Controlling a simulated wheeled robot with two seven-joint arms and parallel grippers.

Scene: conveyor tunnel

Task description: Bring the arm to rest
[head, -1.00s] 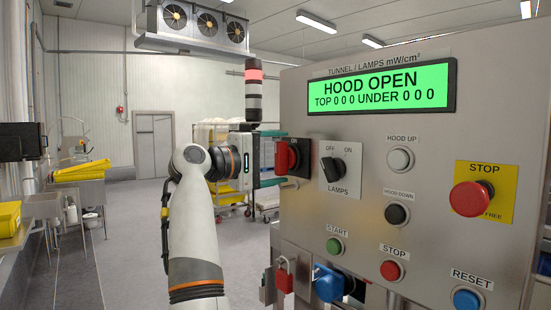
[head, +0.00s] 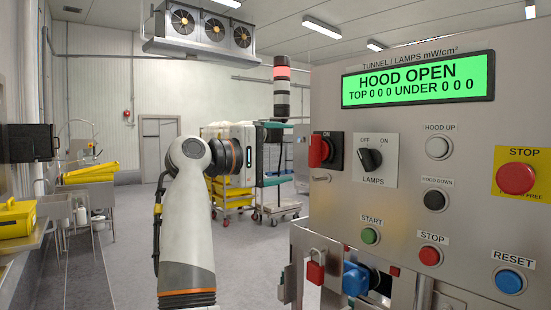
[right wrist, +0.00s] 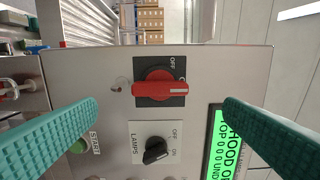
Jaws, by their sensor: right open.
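My right arm rises from the bottom of the head view, and its gripper body stands left of the control panel (head: 400,270), apart from the red switch. My left gripper is not in view.
The panel carries a black lamps knob (head: 369,159), several buttons and a green display (head: 418,80) reading HOOD OPEN. A red padlock (head: 315,270) and blue connector (head: 356,279) sit below. Carts (head: 279,185) stand behind my arm. A sink bench lines the left; the floor between is clear.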

